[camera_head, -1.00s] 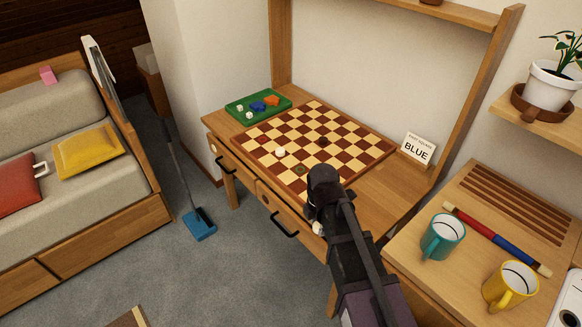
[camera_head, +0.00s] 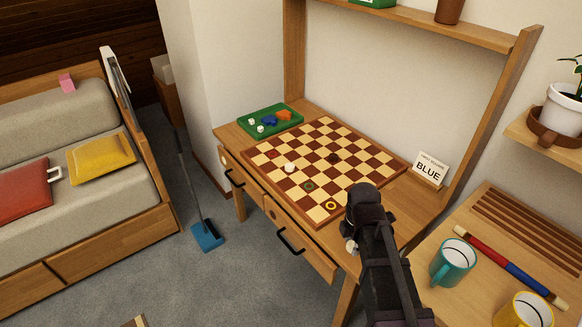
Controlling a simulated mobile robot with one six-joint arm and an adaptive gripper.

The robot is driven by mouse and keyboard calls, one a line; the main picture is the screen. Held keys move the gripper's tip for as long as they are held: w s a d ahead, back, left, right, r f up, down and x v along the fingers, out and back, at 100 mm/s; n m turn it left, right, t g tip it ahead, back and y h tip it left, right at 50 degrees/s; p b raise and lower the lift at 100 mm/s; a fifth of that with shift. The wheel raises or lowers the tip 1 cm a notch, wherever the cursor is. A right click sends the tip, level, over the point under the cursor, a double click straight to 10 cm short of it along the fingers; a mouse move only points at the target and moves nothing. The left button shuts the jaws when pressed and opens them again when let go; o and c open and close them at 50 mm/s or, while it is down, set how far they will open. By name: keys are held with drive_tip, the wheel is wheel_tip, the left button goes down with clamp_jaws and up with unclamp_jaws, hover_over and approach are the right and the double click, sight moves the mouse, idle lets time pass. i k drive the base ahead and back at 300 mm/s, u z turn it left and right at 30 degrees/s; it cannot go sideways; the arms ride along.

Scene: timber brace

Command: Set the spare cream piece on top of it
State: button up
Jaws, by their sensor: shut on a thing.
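The wooden checkerboard (camera_head: 262,151) lies on the desk. A cream piece (camera_head: 289,168) sits on it near the front left edge, and a dark piece (camera_head: 333,157) sits near the middle. A green ring marker (camera_head: 309,186) and a yellow ring marker (camera_head: 331,205) lie on squares near the front corner. My gripper (camera_head: 352,240) is just right of that corner, by the desk's front edge. It is shut on a small cream piece (camera_head: 351,247), mostly hidden by the gripper. My arm covers part of the desk behind.
A green tray (camera_head: 252,129) with dice and blue and orange bits stands left of the board. A card reading BLUE (camera_head: 430,169) stands to the right. A teal mug (camera_head: 453,262) and a yellow mug (camera_head: 524,311) are on the right-hand surface. A shelf (camera_head: 460,33) hangs above.

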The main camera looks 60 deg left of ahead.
sight(290, 166)
drive_tip(key=z, duration=0.05)
drive_tip(key=k, duration=1.5)
drive_tip(key=u, duration=0.95)
drive_tip(key=i, duration=0.9)
drive_tip(key=z, duration=0.15)
